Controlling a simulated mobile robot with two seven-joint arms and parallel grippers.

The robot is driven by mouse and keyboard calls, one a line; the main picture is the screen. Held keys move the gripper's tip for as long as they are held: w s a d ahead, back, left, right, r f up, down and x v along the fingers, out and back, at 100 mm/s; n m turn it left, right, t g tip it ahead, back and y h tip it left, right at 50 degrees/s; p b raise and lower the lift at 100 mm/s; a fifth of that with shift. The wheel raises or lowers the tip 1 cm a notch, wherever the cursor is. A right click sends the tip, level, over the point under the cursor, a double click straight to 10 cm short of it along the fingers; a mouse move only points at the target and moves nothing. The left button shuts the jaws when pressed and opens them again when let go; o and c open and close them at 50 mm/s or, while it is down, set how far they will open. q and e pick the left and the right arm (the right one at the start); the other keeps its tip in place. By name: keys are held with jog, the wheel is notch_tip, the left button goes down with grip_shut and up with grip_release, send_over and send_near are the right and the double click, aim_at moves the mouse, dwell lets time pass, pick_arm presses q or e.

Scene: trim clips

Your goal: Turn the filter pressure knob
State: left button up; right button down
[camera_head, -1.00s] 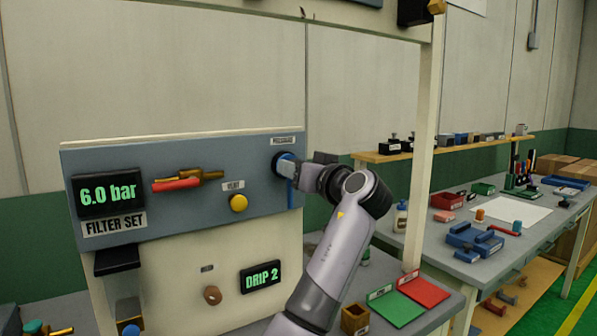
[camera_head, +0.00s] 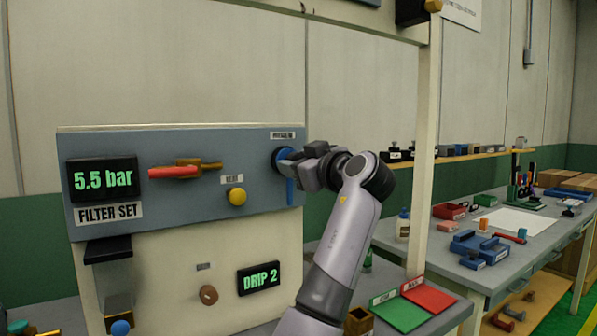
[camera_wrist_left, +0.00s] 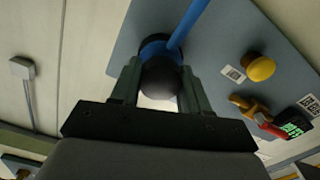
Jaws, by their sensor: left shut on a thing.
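The blue pressure knob (camera_head: 279,160) sits at the right end of the grey panel (camera_head: 250,145), under a small label. A blue pointer bar (camera_head: 290,191) hangs down from it. My left gripper (camera_head: 290,165) is shut on the knob, its fingers partly hiding it. In the left wrist view the gripper's fingers (camera_wrist_left: 160,85) stand on both sides of the knob's dark round front (camera_wrist_left: 160,77), with the blue ring (camera_wrist_left: 152,48) behind. The FILTER SET display (camera_head: 104,179) reads 5.5 bar. My right gripper is not in view.
A yellow vent button (camera_head: 237,196) and a red-handled brass valve (camera_head: 178,172) are left of the knob. Below are a brown knob (camera_head: 208,294) and a DRIP 2 display (camera_head: 259,279). A cream post (camera_head: 423,150) rises right of my arm, before a cluttered workbench.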

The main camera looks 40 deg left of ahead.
pick_arm(q)
jog(key=shift+r+n, duration=0.1)
jog(key=shift+n, duration=0.3)
jog(key=o, duration=1.1)
jog(key=shift+c, duration=0.2)
jog(key=b+v, duration=0.2)
jog(key=v, duration=0.5)
jog(key=shift+s+d, duration=0.1)
